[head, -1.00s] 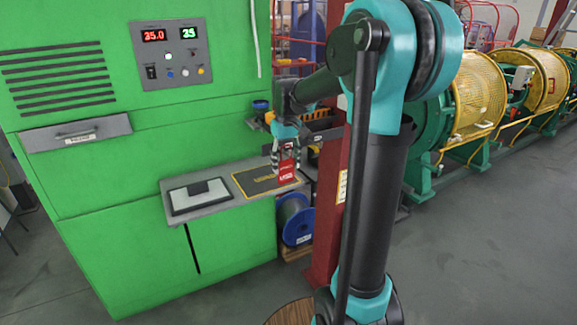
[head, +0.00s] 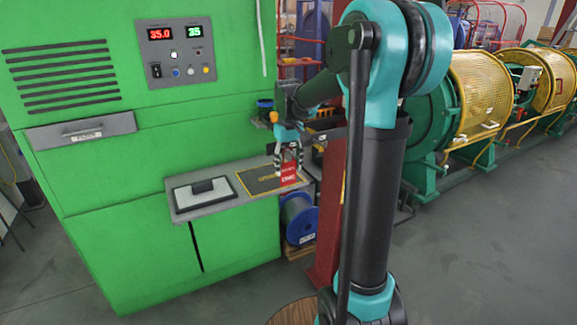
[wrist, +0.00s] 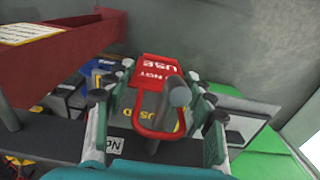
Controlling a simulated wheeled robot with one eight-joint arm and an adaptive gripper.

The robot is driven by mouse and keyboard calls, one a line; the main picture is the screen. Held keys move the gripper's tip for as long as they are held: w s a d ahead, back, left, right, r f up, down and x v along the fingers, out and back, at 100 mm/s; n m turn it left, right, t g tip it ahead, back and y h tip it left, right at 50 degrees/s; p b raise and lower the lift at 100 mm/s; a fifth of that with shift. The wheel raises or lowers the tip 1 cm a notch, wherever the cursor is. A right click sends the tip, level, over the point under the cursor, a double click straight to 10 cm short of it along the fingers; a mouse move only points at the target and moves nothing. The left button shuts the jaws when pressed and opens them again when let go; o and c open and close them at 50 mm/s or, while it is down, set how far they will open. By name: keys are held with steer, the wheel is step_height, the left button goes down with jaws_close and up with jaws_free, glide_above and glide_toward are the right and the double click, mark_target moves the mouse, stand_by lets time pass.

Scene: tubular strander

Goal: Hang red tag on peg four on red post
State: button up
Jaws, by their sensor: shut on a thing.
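My gripper (head: 287,160) is shut on the red tag (head: 289,174), which hangs below the fingers above the right end of the grey shelf. In the wrist view the red tag (wrist: 157,72) sits between the two fingers of my gripper (wrist: 158,97); its white lettering appears upside down and its loop end faces the camera. A short grey cylinder (wrist: 180,92) shows in front of the tag; I cannot tell what it belongs to. The red post (head: 328,215) stands right of the tag, partly hidden by my arm. A red beam (wrist: 75,50) crosses the wrist view's upper left. I cannot make out numbered pegs.
The grey shelf (head: 225,203) juts from the green cabinet (head: 100,200) and carries a black-and-white clipboard (head: 202,193) and a dark yellow-edged mat (head: 258,181). A blue spool (head: 299,218) stands below. Yellow-caged machinery (head: 478,92) stands at right. Open floor lies in front.

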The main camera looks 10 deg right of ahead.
steer(key=o, duration=1)
step_height(320, 180, up, 12)
steer(key=shift+f, duration=0.15)
steer(key=s+d+f+m+t, duration=0.1)
steer(key=s+f, duration=0.7)
steer(key=s+d+f+m+t, duration=0.1)
steer(key=s+d+f, duration=0.1)
steer(key=s+f, duration=0.5)
steer(key=s+d+f+m+t, duration=0.1)
steer(key=s+f+t, duration=0.1)
steer(key=s+f, duration=0.6)
steer(key=shift+s+d+f+m, duration=0.15)
steer(key=shift+f, duration=0.55)
steer(key=shift+s+d+f+m, duration=0.15)
steer(key=shift+f, duration=0.5)
